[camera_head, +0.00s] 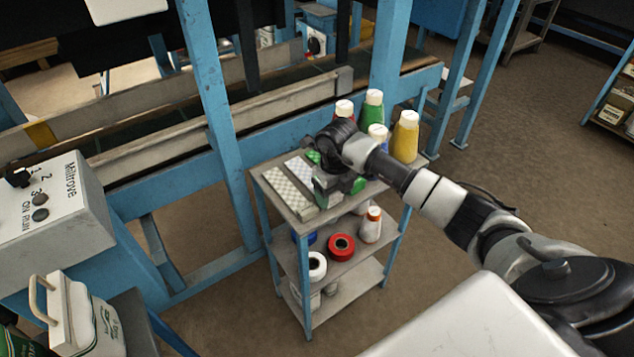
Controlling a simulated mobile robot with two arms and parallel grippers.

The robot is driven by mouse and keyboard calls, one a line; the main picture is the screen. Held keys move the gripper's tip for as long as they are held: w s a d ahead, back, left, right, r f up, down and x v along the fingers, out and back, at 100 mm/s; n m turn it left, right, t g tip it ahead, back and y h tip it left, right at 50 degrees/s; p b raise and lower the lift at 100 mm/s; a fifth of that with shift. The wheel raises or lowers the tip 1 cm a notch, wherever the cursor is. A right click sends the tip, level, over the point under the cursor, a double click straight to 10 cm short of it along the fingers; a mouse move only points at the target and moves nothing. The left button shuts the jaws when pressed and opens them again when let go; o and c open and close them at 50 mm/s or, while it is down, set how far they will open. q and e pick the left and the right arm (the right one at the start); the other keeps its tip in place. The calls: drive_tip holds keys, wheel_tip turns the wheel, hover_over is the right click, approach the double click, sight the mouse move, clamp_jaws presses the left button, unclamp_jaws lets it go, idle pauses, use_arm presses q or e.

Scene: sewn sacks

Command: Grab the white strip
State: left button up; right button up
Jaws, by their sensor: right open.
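A white strip (302,173) with a faint pattern lies flat on the top shelf of a small blue-framed cart. To its left lies a paler strip with a greenish check pattern (287,191). My right gripper (325,198) is over the cart top, just right of the white strip, pointing down. It is open and seems to hold nothing. My right wrist and gripper hide part of the shelf behind them, where bits of green show. I cannot tell whether the gripper touches the strip. My left gripper is out of view.
A red spool (341,246) and a white spool (316,266) sit on the middle shelf. A blue machine frame (215,110) stands behind, a control box (45,215) at left.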

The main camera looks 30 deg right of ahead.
drive_tip(key=shift+f, duration=0.35)
drive_tip(key=c, duration=0.7)
drive_tip(key=shift+r, duration=0.15)
